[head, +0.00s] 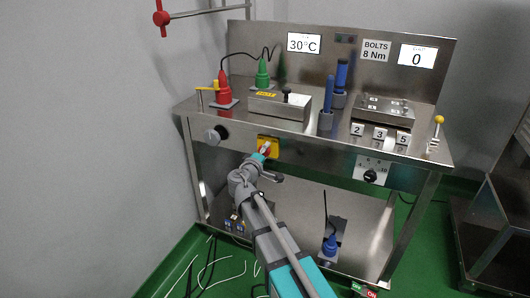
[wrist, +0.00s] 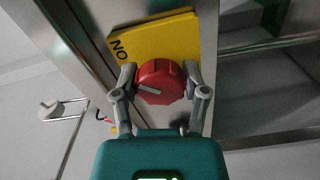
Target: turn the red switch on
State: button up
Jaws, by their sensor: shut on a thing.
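The red switch (wrist: 165,75) is a round knob on a yellow plate (wrist: 160,35). In the head view the yellow plate (head: 273,142) is on the bench's front face. My gripper (head: 264,152) reaches it there and hides most of the switch.
The steel bench (head: 330,150) has a grey round knob (head: 215,135) left of the plate and a black dial (head: 370,176) to its right. Red (head: 223,90) and green (head: 262,75) plugs stand on top. A lower shelf (head: 360,235) holds a blue plug (head: 330,245). Cables lie on the green floor.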

jog(key=shift+m, duration=0.5)
jog(key=o, duration=1.1)
jog(key=shift+o, duration=0.2)
jog(key=v, duration=1.2)
